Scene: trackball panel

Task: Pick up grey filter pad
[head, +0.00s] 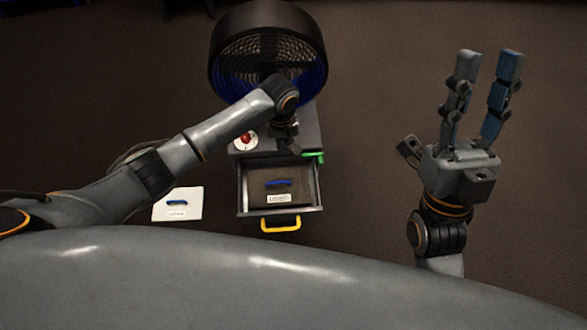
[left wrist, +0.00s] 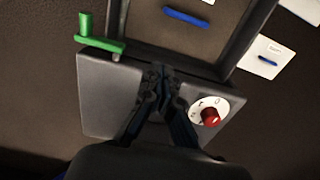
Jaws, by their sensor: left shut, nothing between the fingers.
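The grey filter pad (head: 302,187), brownish grey with a blue handle and a white label, lies in the open drawer. It also shows at the top of the left wrist view (left wrist: 160,33), partly cut off by the frame. My left gripper (head: 287,146) is shut and empty, over the cabinet top behind the drawer and apart from the pad. In the left wrist view the left gripper (left wrist: 160,72) has its fingertips together near the drawer's back edge. My right gripper (head: 489,58) is open and empty, off to the right over the floor.
The drawer (head: 242,190) has a yellow front handle (head: 281,223). On the cabinet (head: 310,125) are a red knob (head: 246,138) and a green lever (head: 315,156). A large black round fan-like unit (head: 228,45) stands behind. A white pad (head: 182,210) lies left on the floor.

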